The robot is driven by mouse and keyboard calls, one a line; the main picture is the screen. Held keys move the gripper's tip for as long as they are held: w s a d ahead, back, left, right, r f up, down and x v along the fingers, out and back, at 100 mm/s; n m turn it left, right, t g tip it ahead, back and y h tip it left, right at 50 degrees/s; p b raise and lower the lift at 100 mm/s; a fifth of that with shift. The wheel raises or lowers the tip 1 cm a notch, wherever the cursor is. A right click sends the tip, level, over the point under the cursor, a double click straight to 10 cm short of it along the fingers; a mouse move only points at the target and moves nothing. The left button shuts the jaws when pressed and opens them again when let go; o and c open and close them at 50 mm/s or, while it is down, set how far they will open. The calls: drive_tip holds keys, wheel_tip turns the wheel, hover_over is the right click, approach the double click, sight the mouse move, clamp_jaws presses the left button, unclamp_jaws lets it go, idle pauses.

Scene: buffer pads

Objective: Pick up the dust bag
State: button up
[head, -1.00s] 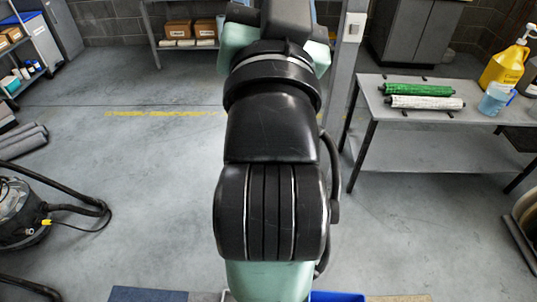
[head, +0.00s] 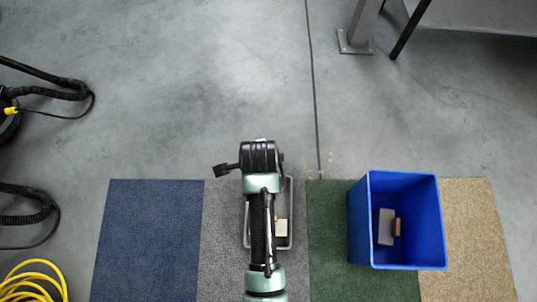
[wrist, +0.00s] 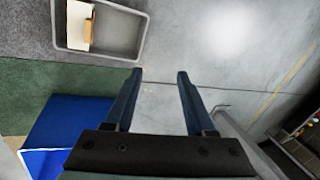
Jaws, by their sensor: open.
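A pale cream item with a tan part lies in the grey tray (wrist: 137,38), at its left end in the wrist view; it may be the dust bag (wrist: 78,24). In the head view the tray (head: 290,186) stands on the grey mat, partly hidden behind my arm. The pale item (head: 282,230) shows just right of my arm there. My gripper (wrist: 160,74) is open and empty, with bare floor between its fingers in the wrist view. It is apart from the tray, which is at the upper left of that view.
A blue bin (head: 358,225) stands on the green mat (head: 328,240), right of the tray, with a grey block and a brown block inside. A blue mat (head: 148,240) and a tan mat (head: 480,240) flank these. Black hoses and a yellow coil (head: 35,280) lie at left.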

drive_tip(key=s+f+m+g+b, duration=0.1)
drive_tip(key=s+f+b, duration=0.2)
drive_tip(key=f, duration=0.4)
drive_tip(key=s+f+m+g+b, duration=0.1)
drive_tip(key=s+f+b, duration=0.3)
drive_tip(key=f, duration=0.4)
drive_tip(key=s+f+g+b, duration=0.1)
drive_tip(key=s+f+b, duration=0.2)
drive_tip(key=f, duration=0.4)
drive_tip(key=shift+s+d+f+m+g, duration=0.2)
drive_tip(key=shift+d+f+m+g, duration=0.05)
drive_tip(key=shift+d+m+g, duration=0.15)
drive_tip(key=f+b, duration=0.1)
drive_tip(key=b, duration=0.1)
drive_tip(key=f+b, duration=0.1)
drive_tip(key=f, duration=0.1)
drive_tip(key=f+b, duration=0.2)
drive_tip(key=shift+d+f+b, duration=0.1)
drive_tip(key=shift+d+b, duration=0.25)
drive_tip(key=shift+c, duration=0.2)
drive_tip(key=shift+s, duration=0.1)
clamp_jaws()
